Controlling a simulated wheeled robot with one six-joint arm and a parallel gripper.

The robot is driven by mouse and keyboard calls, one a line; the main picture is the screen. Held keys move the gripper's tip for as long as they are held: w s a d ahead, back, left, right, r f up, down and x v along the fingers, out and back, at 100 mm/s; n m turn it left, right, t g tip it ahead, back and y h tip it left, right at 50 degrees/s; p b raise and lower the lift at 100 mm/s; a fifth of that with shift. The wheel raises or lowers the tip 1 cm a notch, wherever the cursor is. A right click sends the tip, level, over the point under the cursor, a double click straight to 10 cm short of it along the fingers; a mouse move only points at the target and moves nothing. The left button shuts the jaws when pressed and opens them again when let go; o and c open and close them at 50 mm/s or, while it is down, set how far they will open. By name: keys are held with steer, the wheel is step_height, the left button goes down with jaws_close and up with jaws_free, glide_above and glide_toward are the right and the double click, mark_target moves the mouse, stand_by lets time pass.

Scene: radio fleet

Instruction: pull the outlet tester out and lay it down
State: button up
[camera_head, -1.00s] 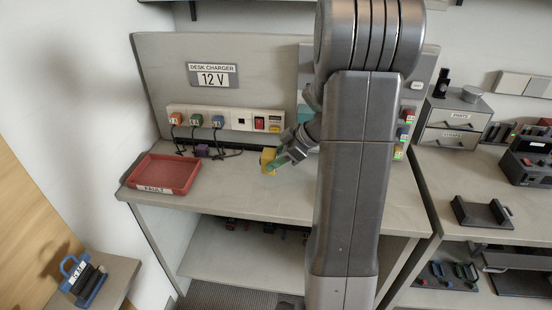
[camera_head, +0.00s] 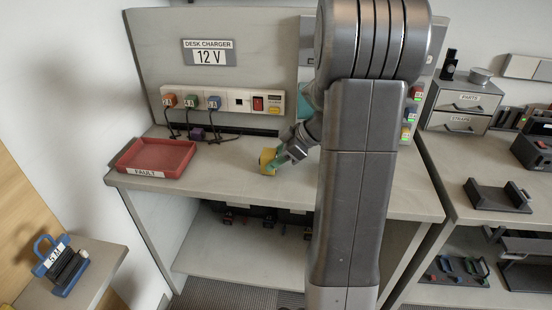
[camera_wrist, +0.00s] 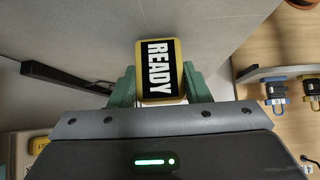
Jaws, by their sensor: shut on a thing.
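The outlet tester (camera_head: 267,161) is a small yellow block, held just over or on the desk top in front of the charger panel. In the wrist view the tester (camera_wrist: 160,72) shows a black face with white READY lettering between two green fingers. My gripper (camera_head: 279,163) is shut on it. I cannot tell whether the tester touches the desk. The power strip (camera_head: 243,101) on the panel holds several coloured plugs at its left, a red switch and a small yellow piece at its right end.
A red FAULT tray (camera_head: 155,157) stands at the desk's left. A small purple block (camera_head: 197,133) and cables lie behind it. The desk (camera_head: 225,174) is clear between tray and gripper. A drawer unit (camera_head: 461,106) and a dark holder (camera_head: 497,195) stand on the right bench.

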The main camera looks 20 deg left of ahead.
mark_target(271, 152)
steer(key=o, duration=1.3)
steer(key=shift+o, duration=0.2)
steer(key=p+v, duration=0.1)
steer(key=v, duration=1.3)
steer(key=shift+f, duration=0.1)
steer(key=b+x, duration=0.1)
steer(key=x, duration=1.3)
steer(key=shift+a+r+p, duration=0.1)
steer(key=shift+r+p, duration=0.6)
steer(key=shift+p, duration=0.05)
steer(key=shift+r+p, duration=1)
steer(key=shift+p, duration=0.1)
